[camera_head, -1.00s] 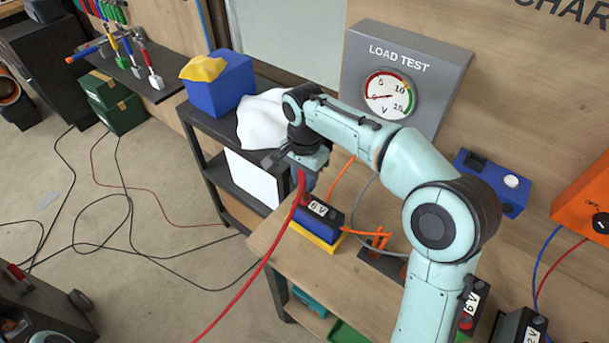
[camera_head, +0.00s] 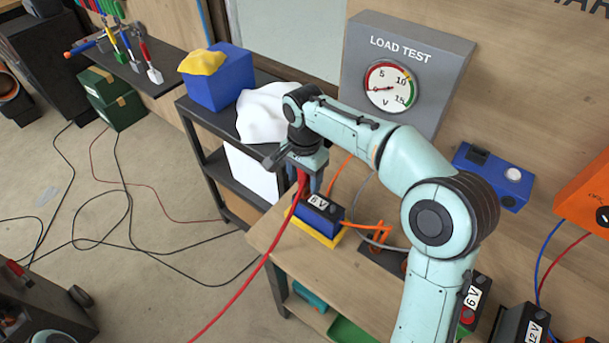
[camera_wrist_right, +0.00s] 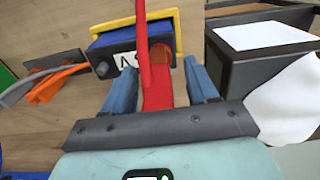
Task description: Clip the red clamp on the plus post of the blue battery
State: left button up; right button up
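The blue battery (camera_head: 318,220), with a black top and a "6 V" label, stands in a yellow tray (camera_head: 324,239) on the bench. It also shows in the wrist view (camera_wrist_right: 120,40), with a dark post (camera_wrist_right: 102,69) at one end and a brownish round part at the other. The red clamp (camera_wrist_right: 157,92) is at that brownish end, its cable running over it. Whether its jaws grip the plus post is hidden. My right gripper (camera_head: 309,186) is around the clamp; its blue fingers stand apart with gaps beside it. My left gripper is out of view.
Orange cables (camera_head: 372,227) and a grey cable lie right of the battery. The load test meter (camera_head: 405,75) is on the wall behind. A dark shelf (camera_head: 205,118) with a white cloth (camera_head: 262,115) and blue box (camera_head: 218,82) stands left. The red cable (camera_head: 245,285) hangs toward the floor.

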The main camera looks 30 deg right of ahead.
notch_tip(320, 180, up, 13)
jog(key=p, duration=0.3)
jog(key=shift+w+r, duration=0.1)
jog(key=shift+r, duration=0.1)
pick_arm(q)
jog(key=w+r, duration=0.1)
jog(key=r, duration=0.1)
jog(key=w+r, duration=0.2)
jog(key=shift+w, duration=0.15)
